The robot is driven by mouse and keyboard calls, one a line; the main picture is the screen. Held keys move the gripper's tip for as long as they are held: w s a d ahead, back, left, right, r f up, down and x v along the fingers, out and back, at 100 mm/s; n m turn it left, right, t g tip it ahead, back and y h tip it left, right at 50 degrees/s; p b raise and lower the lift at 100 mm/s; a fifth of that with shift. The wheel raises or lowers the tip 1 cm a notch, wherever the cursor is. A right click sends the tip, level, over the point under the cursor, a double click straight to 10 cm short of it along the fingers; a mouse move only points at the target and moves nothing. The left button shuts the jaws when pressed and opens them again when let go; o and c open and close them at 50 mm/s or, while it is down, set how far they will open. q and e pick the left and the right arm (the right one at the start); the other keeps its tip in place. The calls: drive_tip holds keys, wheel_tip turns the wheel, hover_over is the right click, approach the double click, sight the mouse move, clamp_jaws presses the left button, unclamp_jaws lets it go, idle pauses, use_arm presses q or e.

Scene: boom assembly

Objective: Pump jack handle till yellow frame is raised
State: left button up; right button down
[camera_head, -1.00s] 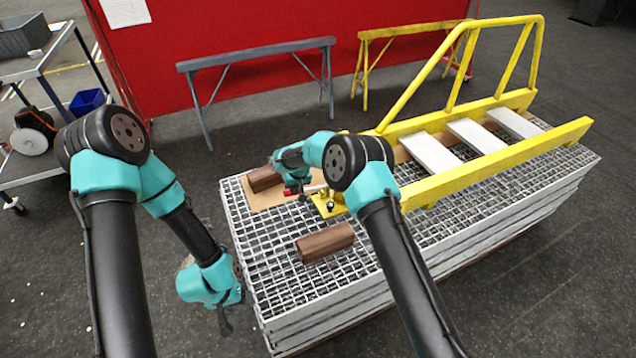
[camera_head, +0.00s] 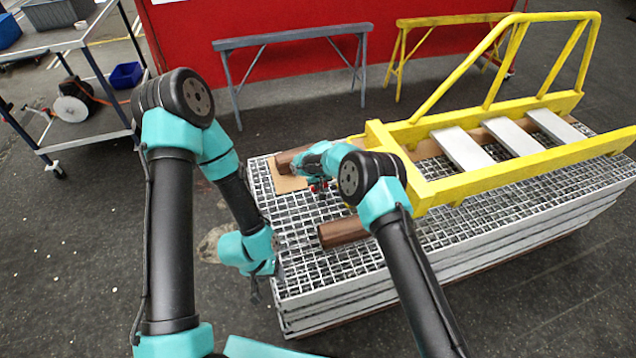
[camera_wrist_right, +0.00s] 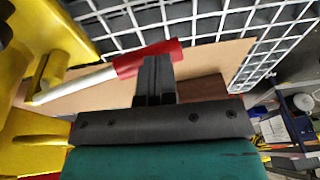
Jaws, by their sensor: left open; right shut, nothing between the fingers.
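In the right wrist view the jack handle is a silver rod with a red grip (camera_wrist_right: 147,58), beside yellow metal (camera_wrist_right: 62,45) at the left. My right gripper (camera_wrist_right: 156,68) is shut and empty, its fingertips at the red grip; I cannot tell whether they touch. In the head view a bit of red (camera_head: 318,186) shows by my right wrist, and my arm hides most of the jack. The yellow frame (camera_head: 480,183) with its railing lies over the stacked gratings (camera_head: 300,240). My left gripper (camera_head: 256,290) hangs by the gratings' near left edge, small and partly hidden.
A brown block (camera_head: 342,232) lies on the gratings below my right wrist; another (camera_head: 290,158) lies at the back left. Grey (camera_head: 293,40) and yellow (camera_head: 455,20) sawhorses stand behind. A cart (camera_head: 85,110) is at the left. The floor in front is clear.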

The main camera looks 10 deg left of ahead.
drive_tip(key=shift+s+f, duration=0.2)
drive_tip(key=shift+f, duration=0.35)
drive_tip(key=s+a+v, duration=0.1)
drive_tip(key=a+v, duration=0.1)
drive_tip(key=v, duration=1.2)
drive_tip(key=shift+a+r, duration=0.4)
